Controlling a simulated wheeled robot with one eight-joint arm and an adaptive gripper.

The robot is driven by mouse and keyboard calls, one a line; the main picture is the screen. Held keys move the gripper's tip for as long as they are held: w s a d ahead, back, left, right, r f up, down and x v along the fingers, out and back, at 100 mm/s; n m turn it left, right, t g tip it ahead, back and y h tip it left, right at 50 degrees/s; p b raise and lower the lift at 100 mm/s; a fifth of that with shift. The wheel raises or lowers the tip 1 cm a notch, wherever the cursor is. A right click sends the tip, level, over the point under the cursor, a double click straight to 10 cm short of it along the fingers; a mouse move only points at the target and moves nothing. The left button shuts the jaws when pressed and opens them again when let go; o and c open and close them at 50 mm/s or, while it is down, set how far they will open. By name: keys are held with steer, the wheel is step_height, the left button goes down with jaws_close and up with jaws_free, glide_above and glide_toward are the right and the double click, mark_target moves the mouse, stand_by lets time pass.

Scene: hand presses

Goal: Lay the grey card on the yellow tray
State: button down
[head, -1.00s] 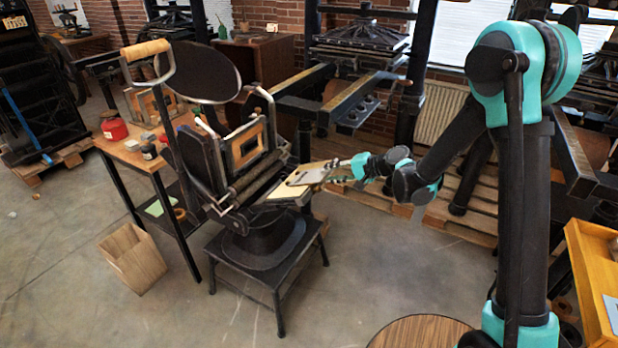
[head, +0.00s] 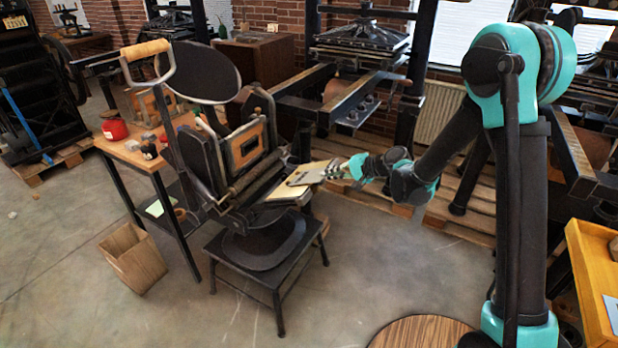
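My gripper (head: 331,171) reaches in from the right to the front of the black hand press (head: 232,165). Its fingertips are at a small pale grey flat piece (head: 308,174), perhaps the grey card, above a pale board (head: 288,193) on the press. The fingers are too small to tell whether they are closed on the piece or only beside it. A yellow-orange surface with a raised rim (head: 583,262), possibly the yellow tray, is cut off at the right edge. A light blue-grey flat piece (head: 611,308) lies on it.
The press stands on a low black stool (head: 270,275). A side table (head: 128,150) with a red pot (head: 114,129) and jars is on the left, with a wooden box (head: 133,258) on the floor. A round wooden top (head: 420,333) is at the bottom. Open floor lies in front.

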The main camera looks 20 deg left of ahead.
steer(key=shift+d, duration=0.15)
steer(key=d+r, duration=0.5)
steer(key=shift+s+r, duration=0.2)
steer(key=shift+r, duration=0.2)
stand_by(0.6)
stand_by(1.0)
